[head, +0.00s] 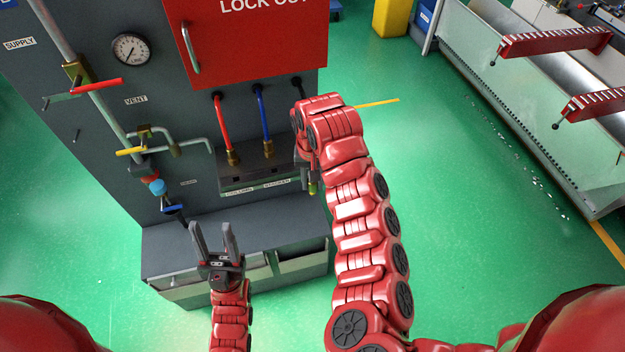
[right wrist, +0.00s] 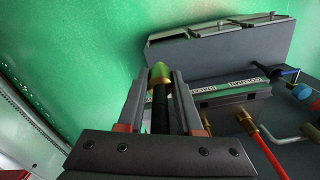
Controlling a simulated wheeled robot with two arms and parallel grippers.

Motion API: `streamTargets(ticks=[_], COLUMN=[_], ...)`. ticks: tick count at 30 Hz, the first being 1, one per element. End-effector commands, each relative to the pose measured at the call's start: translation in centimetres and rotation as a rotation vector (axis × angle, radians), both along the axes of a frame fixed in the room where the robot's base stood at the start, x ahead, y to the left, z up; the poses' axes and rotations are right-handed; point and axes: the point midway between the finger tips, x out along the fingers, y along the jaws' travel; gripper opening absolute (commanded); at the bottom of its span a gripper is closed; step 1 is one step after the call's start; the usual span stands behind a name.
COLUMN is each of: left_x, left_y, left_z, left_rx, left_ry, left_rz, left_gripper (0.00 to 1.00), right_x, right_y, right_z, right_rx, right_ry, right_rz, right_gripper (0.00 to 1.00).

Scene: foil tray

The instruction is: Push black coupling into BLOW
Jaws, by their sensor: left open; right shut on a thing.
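The black hose (head: 297,84) comes out of the grey cabinet below the red box. Its coupling (right wrist: 160,76) has a brass, greenish end and sits between the fingers of my right gripper (right wrist: 162,84), which is shut on it. In the head view the coupling's end (head: 313,188) hangs just right of the socket block (head: 226,181). My right arm hides most of that gripper. The label BLOW is not readable in either view. My left gripper (head: 211,229) is open and empty, in front of the cabinet's lower ledge.
A red hose (head: 223,122) and a blue hose (head: 263,113) run down to brass fittings at the socket block. Pipes with red and yellow handles, a blue valve (head: 157,187) and a gauge (head: 131,50) are at left. Green floor right of the cabinet is clear.

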Motion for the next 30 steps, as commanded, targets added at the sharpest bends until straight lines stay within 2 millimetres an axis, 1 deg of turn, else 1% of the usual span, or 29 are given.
streamTargets(ticks=[24,30], left_x=[0.0,0.0], left_y=[0.0,0.0], left_z=[-1.3,-1.4], left_rx=[0.000,0.000], left_ry=[0.000,0.000], left_rz=[0.000,0.000], left_gripper=[0.50,0.50], right_x=[0.0,0.0], right_y=[0.0,0.0], right_z=[-1.7,-1.8], right_rx=[0.000,0.000], right_ry=[0.000,0.000], right_rz=[0.000,0.000], right_gripper=[0.00,0.00])
